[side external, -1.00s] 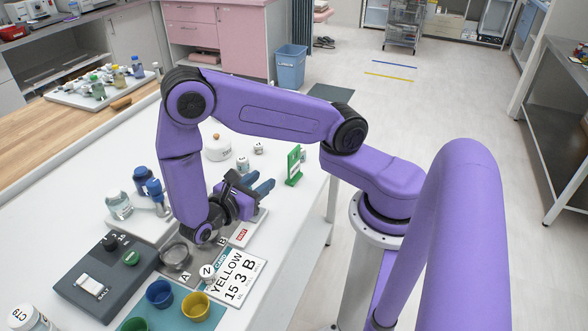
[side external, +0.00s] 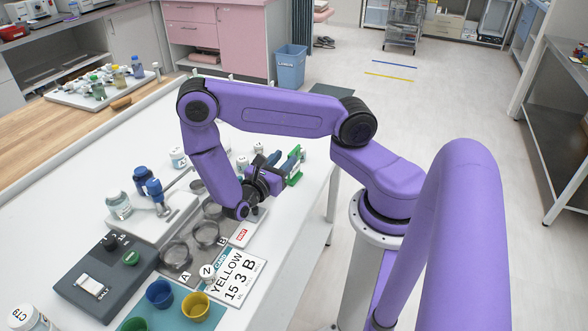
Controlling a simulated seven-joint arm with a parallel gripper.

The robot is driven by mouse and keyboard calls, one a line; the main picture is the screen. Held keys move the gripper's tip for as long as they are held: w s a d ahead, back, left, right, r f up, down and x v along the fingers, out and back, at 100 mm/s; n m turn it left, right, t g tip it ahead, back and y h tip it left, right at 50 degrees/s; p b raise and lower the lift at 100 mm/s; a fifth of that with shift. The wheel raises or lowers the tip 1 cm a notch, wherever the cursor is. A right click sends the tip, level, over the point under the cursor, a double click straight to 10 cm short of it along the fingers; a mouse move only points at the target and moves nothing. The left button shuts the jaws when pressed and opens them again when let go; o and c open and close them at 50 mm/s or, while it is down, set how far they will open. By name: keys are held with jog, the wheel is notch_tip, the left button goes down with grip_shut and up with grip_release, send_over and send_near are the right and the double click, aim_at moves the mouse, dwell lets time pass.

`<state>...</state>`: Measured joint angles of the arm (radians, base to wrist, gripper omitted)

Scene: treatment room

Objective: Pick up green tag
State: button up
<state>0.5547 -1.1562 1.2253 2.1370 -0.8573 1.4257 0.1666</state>
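The green tag (side external: 295,167) stands upright near the right edge of the white table, with pale openings in its face. My gripper (side external: 270,159) is just left of it, level with the tabletop area, its bluish fingers pointing toward the back right. The fingers look spread apart with a gap between them. The tag appears to be beside the fingertips rather than between them, though the contact point is too small to tell.
Small white jars (side external: 242,163) stand left of the gripper. Clear dishes (side external: 206,234), a dark device (side external: 103,275), a YELLOW 15 3 B card (side external: 230,275) and blue (side external: 160,293) and yellow (side external: 195,306) cups lie nearer the front. The table's right edge is close to the tag.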

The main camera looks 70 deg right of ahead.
aim_at(296, 148)
jog(key=shift+s+d, duration=0.2)
jog(key=shift+d, duration=0.85)
jog(key=shift+s+d, duration=0.25)
jog(key=shift+d, duration=0.85)
jog(key=shift+s+d, duration=0.2)
jog(key=shift+d, duration=0.85)
grip_shut()
